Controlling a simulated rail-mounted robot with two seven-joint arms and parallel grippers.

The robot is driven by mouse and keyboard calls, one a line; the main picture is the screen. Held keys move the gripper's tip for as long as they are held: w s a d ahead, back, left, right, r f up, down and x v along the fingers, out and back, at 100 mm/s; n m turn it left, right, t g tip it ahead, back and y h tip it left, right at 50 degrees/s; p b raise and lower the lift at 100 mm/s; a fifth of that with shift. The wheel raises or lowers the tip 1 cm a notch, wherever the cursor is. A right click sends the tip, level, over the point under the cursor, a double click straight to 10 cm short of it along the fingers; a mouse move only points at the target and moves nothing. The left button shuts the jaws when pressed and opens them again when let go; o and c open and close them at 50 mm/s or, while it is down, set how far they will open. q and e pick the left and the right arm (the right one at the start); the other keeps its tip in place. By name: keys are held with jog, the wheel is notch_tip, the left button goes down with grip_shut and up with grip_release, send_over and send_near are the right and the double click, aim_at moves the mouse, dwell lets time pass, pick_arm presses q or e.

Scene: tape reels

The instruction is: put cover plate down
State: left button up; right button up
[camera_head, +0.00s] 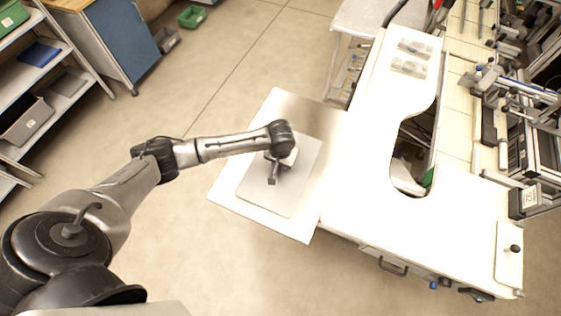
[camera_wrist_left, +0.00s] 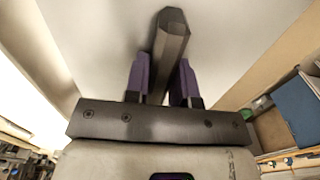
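The cover plate (camera_head: 262,190) is a flat grey rectangle with rounded corners and a dark handle (camera_head: 273,177). It lies flat over the white side table (camera_head: 231,197); I cannot tell whether it touches the table or hangs just above it. My left gripper (camera_head: 280,163) is over the plate's middle, pointing down. In the left wrist view, its two purple fingers (camera_wrist_left: 160,78) sit on either side of the dark faceted handle (camera_wrist_left: 170,42) and appear closed on it. The plate's pale face (camera_wrist_left: 103,42) fills the area behind. My right gripper is not in view.
The white workbench (camera_head: 372,215) with a curved cutout adjoins the table on the right. A small plate with a black knob (camera_head: 508,265) lies at its right end. Shelves (camera_head: 75,75) and a blue cabinet (camera_head: 125,40) stand at left. The floor between is clear.

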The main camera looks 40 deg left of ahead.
pick_arm(q)
jog(key=o, duration=0.4)
jog(key=shift+r, duration=0.1)
notch_tip(320, 180, up, 12)
jog(key=s+d+f+m, duration=0.1)
jog(key=s+d+f, duration=0.1)
jog(key=s+d+f+m+h, duration=0.1)
jog(key=s+d, duration=0.1)
jog(key=d, duration=0.1)
jog(key=s+d+f+m+t, duration=0.1)
jog(key=s+d+f, duration=0.1)
jog(key=s+d, duration=0.1)
jog(key=shift+d+f+m, duration=0.2)
jog(key=shift+f+m, duration=0.1)
jog(key=shift+f, duration=0.05)
jog(key=shift+m+t+h, duration=0.6)
jog(key=shift+m, duration=0.1)
jog(key=s+d, duration=0.1)
jog(key=s, duration=0.1)
jog(key=s+d+f, duration=0.1)
jog(key=s, duration=0.1)
jog(key=s+d, duration=0.1)
jog(key=s, duration=0.1)
jog(key=shift+f, duration=0.35)
jog(key=s+a+t+y, duration=0.1)
jog(key=s+a+y, duration=0.1)
jog(key=s, duration=1)
jog(key=shift+s+a+r+m, duration=0.35)
jog(key=shift+a+m, duration=0.05)
jog(key=shift+a, duration=0.25)
